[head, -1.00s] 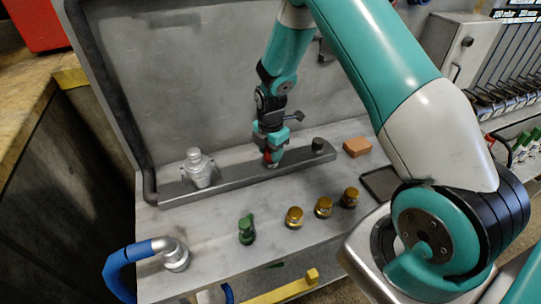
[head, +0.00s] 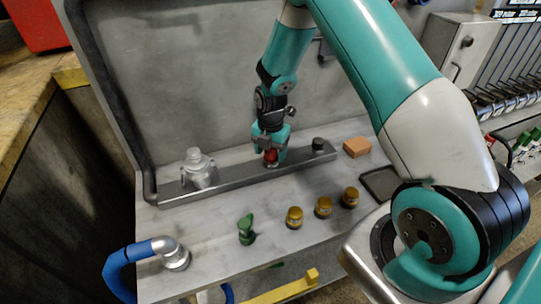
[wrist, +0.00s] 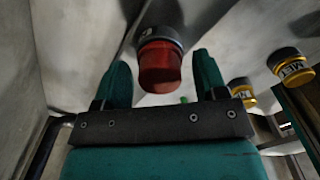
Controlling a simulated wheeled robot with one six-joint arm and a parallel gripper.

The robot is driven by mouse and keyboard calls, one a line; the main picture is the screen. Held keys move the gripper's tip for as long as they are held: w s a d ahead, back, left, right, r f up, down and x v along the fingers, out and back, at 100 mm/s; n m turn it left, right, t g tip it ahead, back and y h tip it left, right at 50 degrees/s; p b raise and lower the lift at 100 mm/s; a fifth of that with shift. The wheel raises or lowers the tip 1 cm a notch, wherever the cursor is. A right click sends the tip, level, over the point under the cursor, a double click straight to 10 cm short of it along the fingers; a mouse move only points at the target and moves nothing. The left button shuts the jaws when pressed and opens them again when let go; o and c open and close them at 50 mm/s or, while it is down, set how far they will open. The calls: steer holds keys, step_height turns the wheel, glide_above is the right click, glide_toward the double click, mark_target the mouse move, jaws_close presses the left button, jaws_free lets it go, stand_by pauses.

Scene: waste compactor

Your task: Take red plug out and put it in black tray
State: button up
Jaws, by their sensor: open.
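The red plug (head: 271,158) sits on the grey rail at the back of the bench, partly hidden by my gripper (head: 272,151). In the wrist view the red plug (wrist: 160,66) has a grey collar and appears between my two teal fingers. The fingers are open, with a visible gap on each side of it, and do not look closed on it. The black tray (head: 378,185) is a shallow dark rectangle on the bench's right side, partly hidden by my arm; no plug shows in it.
On the rail (head: 235,177) stand a silver fitting (head: 199,169) and a dark knob (head: 318,145). An orange block (head: 357,147) lies behind the tray. In front are several gold-capped fittings (head: 323,207), a green valve (head: 246,229) and a blue-handled pipe (head: 175,254). A grey panel rises behind.

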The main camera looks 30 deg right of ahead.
steer(key=m, duration=1)
steer(key=shift+m, duration=0.3)
steer(key=m, duration=0.4)
steer(key=shift+m, duration=0.4)
steer(key=m, duration=0.5)
steer(key=c, duration=1)
steer(key=n, duration=0.5)
steer(key=n, duration=0.5)
